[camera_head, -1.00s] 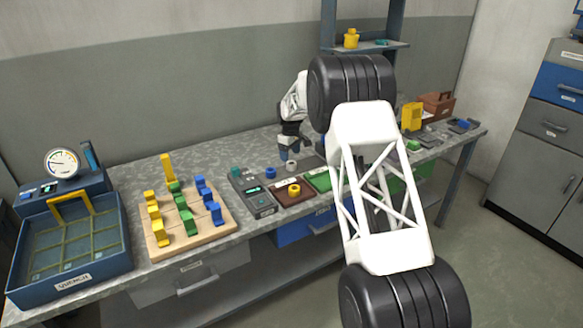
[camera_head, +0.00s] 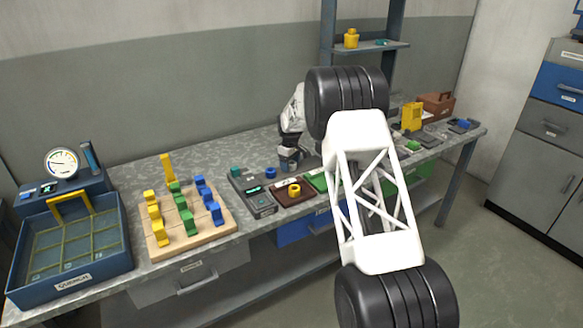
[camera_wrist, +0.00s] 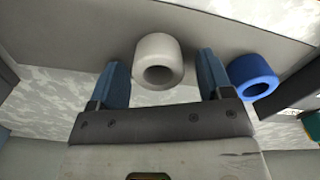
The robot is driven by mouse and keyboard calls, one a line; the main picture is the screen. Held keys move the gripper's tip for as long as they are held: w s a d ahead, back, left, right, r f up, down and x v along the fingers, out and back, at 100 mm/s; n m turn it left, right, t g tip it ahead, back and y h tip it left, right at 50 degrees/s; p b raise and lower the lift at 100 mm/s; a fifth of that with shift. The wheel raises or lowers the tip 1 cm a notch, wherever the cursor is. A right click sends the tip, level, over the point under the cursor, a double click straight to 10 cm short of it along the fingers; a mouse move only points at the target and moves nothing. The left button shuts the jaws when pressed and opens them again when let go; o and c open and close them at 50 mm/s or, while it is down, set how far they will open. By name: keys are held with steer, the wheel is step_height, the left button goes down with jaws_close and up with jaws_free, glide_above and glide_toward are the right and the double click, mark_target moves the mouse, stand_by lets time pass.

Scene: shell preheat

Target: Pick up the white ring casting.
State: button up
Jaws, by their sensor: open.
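The white ring casting (camera_wrist: 158,60) shows in the wrist view between the two blue fingertips of my gripper (camera_wrist: 161,80). The fingers stand open on either side of it, with a gap visible on each side. In the head view, my gripper (camera_head: 288,165) is low over the back of the bench, and the white ring is mostly hidden by it. A blue ring (camera_wrist: 254,77) lies just right of the right finger in the wrist view; it also shows in the head view (camera_head: 271,172).
A grey device (camera_head: 258,201), a brown tray with a yellow ring (camera_head: 294,190) and a green tray (camera_head: 318,181) lie in front. A wooden peg board (camera_head: 162,240) and a blue quench bin (camera_head: 118,262) stand left.

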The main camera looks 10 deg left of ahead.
stand_by(0.5)
steer(key=c, duration=1)
steer(key=shift+r, duration=0.15)
steer(key=shift+c, duration=0.2)
step_height(320, 180, up, 10)
stand_by(0.5)
